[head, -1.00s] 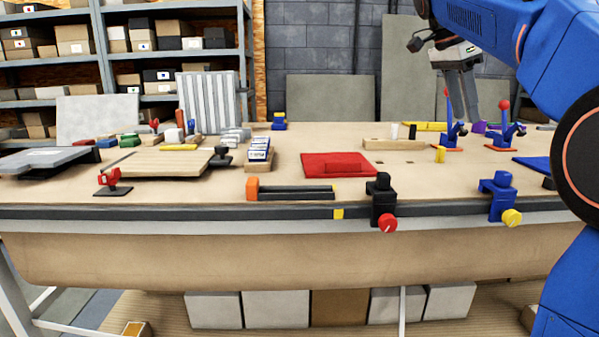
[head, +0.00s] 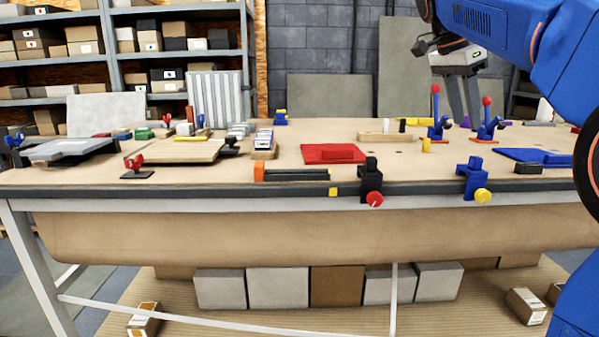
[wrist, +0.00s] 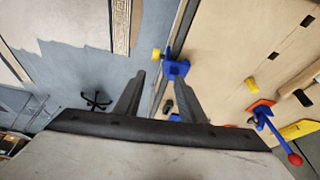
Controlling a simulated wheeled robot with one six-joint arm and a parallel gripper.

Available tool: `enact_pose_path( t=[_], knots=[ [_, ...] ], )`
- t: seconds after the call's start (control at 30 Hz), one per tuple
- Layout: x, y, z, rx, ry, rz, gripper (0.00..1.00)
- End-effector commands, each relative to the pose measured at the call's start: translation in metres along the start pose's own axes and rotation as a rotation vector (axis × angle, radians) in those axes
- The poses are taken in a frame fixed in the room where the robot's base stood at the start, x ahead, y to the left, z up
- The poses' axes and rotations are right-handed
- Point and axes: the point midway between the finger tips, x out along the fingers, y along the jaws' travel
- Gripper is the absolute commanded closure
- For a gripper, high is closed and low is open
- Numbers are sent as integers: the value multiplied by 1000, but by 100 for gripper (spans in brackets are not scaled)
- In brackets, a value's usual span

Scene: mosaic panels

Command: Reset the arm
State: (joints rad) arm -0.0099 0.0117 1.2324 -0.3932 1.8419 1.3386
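My arm (head: 505,30) comes in from the upper right in the head view. My gripper (head: 466,100) hangs at its end with the fingers pointing down, in front of the grey wall and panels. In the wrist view my gripper (wrist: 158,88) shows two dark fingers spread apart with nothing between them. Part of the right finger's surroundings is a blue clamp with a yellow knob (wrist: 172,68), which lies below and beyond the fingers at the bench edge. The gripper appears clear of the bench.
The wooden workbench (head: 220,180) carries a red mat (head: 318,154), a blue mat (head: 520,154), red-handled toggle clamps (head: 437,125), a black clamp with a red knob (head: 371,182) and a wooden board (head: 180,152). Shelves (head: 180,53) stand behind left. Boxes (head: 335,285) sit underneath.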

Motion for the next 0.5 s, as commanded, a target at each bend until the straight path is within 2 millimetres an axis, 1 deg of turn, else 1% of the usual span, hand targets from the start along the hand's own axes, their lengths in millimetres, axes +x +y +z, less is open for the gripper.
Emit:
enact_pose_path(
  t=[0.17, 0.33, 0.47, 0.5],
  knots=[
    [8, 14, 8, -79, -10, -22, 63],
    [22, 30, 21, -184, -23, -55, 63],
    [38, 49, 36, -297, -36, -92, 63],
    [44, 57, 42, -341, -40, -107, 63]
  ],
)
